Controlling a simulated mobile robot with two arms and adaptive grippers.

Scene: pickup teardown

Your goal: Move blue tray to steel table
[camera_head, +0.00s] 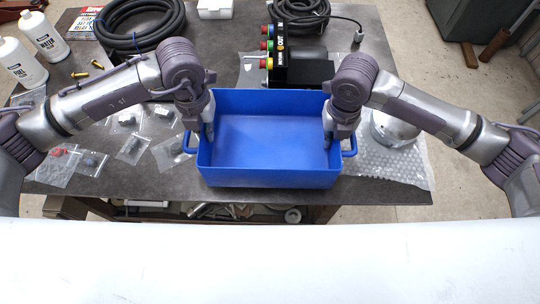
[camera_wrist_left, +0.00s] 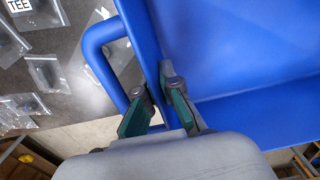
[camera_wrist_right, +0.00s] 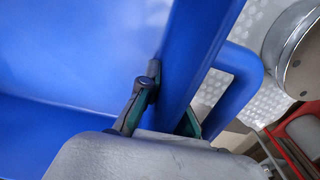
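The blue tray (camera_head: 270,175) is an open, empty rectangular box with a loop handle at each end. In the head view it is level, at the front of the dark table. My left gripper (camera_head: 208,132) is at its left wall; in the left wrist view its fingers (camera_wrist_left: 156,98) close on the wall, one inside the tray and one between wall and handle. My right gripper (camera_head: 328,136) is likewise on the right wall; the right wrist view shows one finger (camera_wrist_right: 146,88) inside and the other partly hidden outside. Whether the tray's underside touches the table is hidden.
The dark table (camera_head: 160,184) holds small plastic bags (camera_head: 130,148) at left, white bottles (camera_head: 44,36), a black hose coil (camera_head: 140,25) and a button box (camera_head: 290,55) behind the tray. Bubble wrap (camera_head: 395,165) with a round metal part (camera_head: 393,130) lies at right.

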